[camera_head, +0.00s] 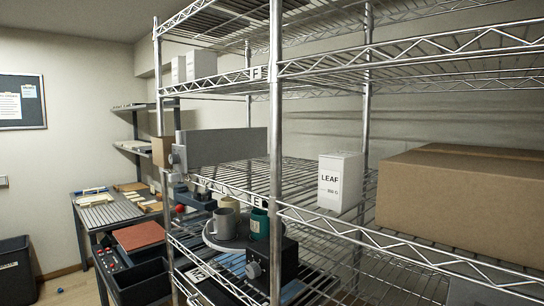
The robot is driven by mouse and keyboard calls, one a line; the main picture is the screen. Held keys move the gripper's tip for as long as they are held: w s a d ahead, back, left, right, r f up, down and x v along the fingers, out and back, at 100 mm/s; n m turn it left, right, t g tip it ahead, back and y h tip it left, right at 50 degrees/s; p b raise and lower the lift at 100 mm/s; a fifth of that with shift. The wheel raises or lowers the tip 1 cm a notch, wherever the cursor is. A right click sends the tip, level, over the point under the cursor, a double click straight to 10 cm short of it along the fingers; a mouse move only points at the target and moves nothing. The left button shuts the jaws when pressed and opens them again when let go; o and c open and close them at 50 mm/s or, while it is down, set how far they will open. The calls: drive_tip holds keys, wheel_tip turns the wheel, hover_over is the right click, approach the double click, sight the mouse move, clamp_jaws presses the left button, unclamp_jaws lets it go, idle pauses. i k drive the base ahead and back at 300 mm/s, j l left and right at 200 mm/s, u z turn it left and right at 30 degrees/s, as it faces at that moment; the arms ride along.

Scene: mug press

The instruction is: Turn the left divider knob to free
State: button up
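A grey upright panel (228,147), which looks like a divider, stands on the middle shelf at the left of the wire rack. At its left front end is a small grey fitting that looks like a knob (177,158). It is too small for me to read its setting or any label. A second round knob (254,270) sits on the front of a black box on the lower shelf. No other divider is clearly seen. My gripper is not in this view.
The wire rack's front post (275,150) stands close. A white LEAF box (340,182) and a large cardboard box (460,200) sit on the middle shelf. Below are a grey mug (223,224) and a teal mug (260,223). A workbench (108,213) stands left; floor there is partly clear.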

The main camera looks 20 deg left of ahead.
sight(173, 159)
drive_tip(key=u, duration=1.45)
